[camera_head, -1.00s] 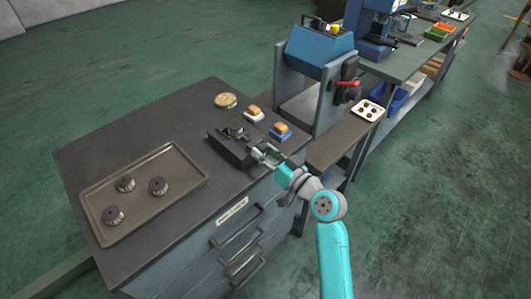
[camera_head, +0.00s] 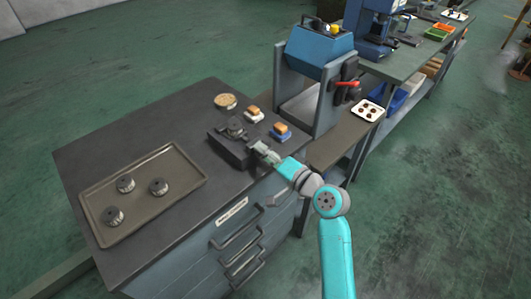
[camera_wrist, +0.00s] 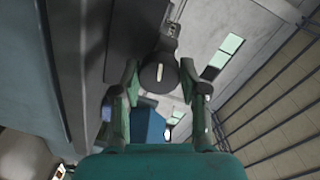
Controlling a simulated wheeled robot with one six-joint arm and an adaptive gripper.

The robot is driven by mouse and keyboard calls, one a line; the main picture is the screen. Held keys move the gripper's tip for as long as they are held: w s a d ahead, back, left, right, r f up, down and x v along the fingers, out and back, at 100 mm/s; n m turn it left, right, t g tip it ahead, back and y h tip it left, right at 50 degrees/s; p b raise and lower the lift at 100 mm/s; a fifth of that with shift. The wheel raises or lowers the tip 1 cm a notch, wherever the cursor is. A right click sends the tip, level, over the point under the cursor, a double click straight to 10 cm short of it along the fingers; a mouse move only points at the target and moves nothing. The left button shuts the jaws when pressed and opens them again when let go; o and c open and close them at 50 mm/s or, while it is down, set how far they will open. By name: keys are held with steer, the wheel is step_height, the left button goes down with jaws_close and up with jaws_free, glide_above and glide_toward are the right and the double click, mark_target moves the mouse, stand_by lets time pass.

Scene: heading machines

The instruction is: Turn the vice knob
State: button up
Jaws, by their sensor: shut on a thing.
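The dark vice (camera_head: 222,152) stands near the right edge of the dark bench top. A round dark part (camera_head: 235,127) shows at its top. My gripper (camera_head: 265,152) is at the vice's right end, low over the bench edge. In the wrist view, the round dark vice knob (camera_wrist: 158,77) with a pale mark lies between my two green fingers (camera_wrist: 160,85). My gripper is shut on this knob. In the head view my fingers largely hide the knob.
A brown tray (camera_head: 98,200) with three round dark parts lies at left. A round tan item (camera_head: 225,100) and two small blocks (camera_head: 253,113) sit behind the vice. A blue machine (camera_head: 320,48) with a red lever (camera_head: 347,84) stands at right. Drawers are below.

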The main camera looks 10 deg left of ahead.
steer(key=shift+m, duration=0.6)
steer(key=o, duration=1.1)
steer(key=shift+o, duration=0.2)
steer(key=v, duration=1.2)
steer(key=shift+r, duration=0.1)
